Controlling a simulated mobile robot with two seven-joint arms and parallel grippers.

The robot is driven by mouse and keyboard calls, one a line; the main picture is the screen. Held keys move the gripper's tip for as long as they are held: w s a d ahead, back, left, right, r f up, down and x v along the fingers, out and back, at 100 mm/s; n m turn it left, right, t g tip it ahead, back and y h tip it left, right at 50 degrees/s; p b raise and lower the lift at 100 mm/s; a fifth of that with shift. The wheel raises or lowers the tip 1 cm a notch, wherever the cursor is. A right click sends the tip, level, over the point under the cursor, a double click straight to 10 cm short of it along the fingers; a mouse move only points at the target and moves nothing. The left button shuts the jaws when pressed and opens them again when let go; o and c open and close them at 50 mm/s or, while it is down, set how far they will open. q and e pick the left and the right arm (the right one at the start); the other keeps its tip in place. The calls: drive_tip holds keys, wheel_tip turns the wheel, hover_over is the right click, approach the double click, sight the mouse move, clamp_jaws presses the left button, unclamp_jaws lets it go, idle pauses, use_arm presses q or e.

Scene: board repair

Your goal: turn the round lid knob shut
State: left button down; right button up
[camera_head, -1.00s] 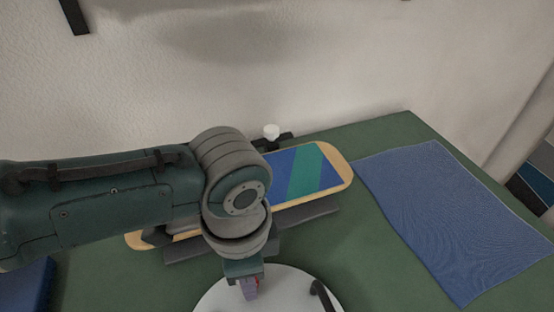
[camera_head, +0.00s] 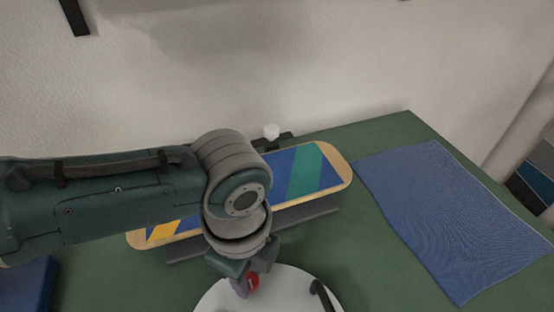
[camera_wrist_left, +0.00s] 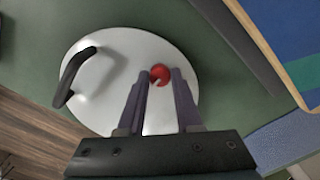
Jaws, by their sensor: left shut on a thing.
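A round red knob (camera_wrist_left: 160,75) sits on a white round lid (camera_wrist_left: 112,52). A small pale mark shows on the knob. My left gripper (camera_head: 246,283) also shows under the wrist in the head view. My right gripper is not in view.
A dark curved handle (camera_wrist_left: 75,77) stands up from the lid. A striped board (camera_head: 325,175) rests on dark supports behind my wrist. A blue mat (camera_head: 455,220) lies at the right of the green table (camera_head: 375,270). A white knob (camera_head: 271,131) stands behind the board.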

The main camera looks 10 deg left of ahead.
sight(250, 280)
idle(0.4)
use_arm(q)
drive_tip(key=c, duration=0.6)
unclamp_jaws()
drive_tip(key=shift+r, duration=0.1)
wheel_tip(250, 280, up, 10)
drive_tip(key=p, duration=0.3)
drive_tip(key=shift+p, duration=0.3)
